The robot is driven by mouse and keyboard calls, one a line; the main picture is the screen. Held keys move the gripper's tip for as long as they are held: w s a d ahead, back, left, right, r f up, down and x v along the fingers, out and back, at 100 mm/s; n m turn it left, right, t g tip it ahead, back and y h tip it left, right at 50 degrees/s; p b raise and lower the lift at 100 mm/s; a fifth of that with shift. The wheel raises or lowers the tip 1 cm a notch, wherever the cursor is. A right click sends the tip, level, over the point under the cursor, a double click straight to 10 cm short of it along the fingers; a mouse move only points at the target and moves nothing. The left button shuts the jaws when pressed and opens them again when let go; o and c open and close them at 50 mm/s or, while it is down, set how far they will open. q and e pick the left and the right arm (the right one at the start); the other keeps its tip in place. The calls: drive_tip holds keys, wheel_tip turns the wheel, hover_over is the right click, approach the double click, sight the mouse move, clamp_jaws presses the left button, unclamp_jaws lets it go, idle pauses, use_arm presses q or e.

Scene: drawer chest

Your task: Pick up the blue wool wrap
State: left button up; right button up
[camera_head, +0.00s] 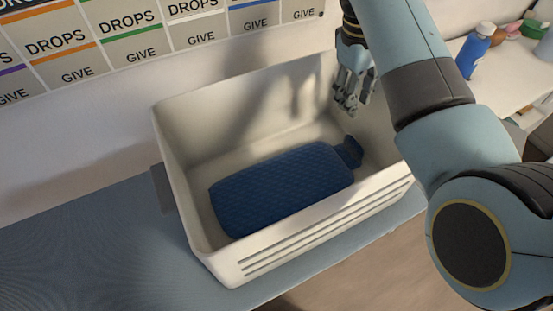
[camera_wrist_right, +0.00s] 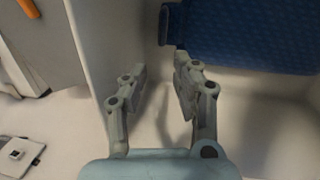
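A dark blue, quilted, bottle-shaped thing with a short neck (camera_head: 280,185) lies in a cream bin (camera_head: 180,150). It looks like a covered hot-water bottle; I cannot tell whether it is the wool wrap. In the right wrist view its blue body and neck (camera_wrist_right: 250,35) show at the top right. My right gripper (camera_head: 348,105) hangs over the back right part of the bin, above and behind the neck. Its fingers (camera_wrist_right: 160,70) are apart with nothing between them, not touching the blue thing. My left gripper is not in view.
The bin's walls stand around the blue thing, and its slotted front wall is nearest. A blue-grey surface (camera_head: 90,240) lies clear to the left. A blue bottle (camera_head: 474,50) and small items stand on a white surface at the top right. A sign board (camera_head: 150,35) hangs behind.

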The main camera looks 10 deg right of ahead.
hover_over(351, 137)
wheel_tip(351, 137, down, 6)
drive_tip(key=shift+s+a+r, duration=0.1)
drive_tip(key=f, duration=0.5)
drive_tip(key=shift+d+f, duration=0.15)
drive_tip(key=shift+d, duration=0.05)
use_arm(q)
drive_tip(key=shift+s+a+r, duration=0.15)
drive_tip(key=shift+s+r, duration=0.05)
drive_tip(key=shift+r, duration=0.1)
use_arm(e)
drive_tip(key=shift+c, duration=0.2)
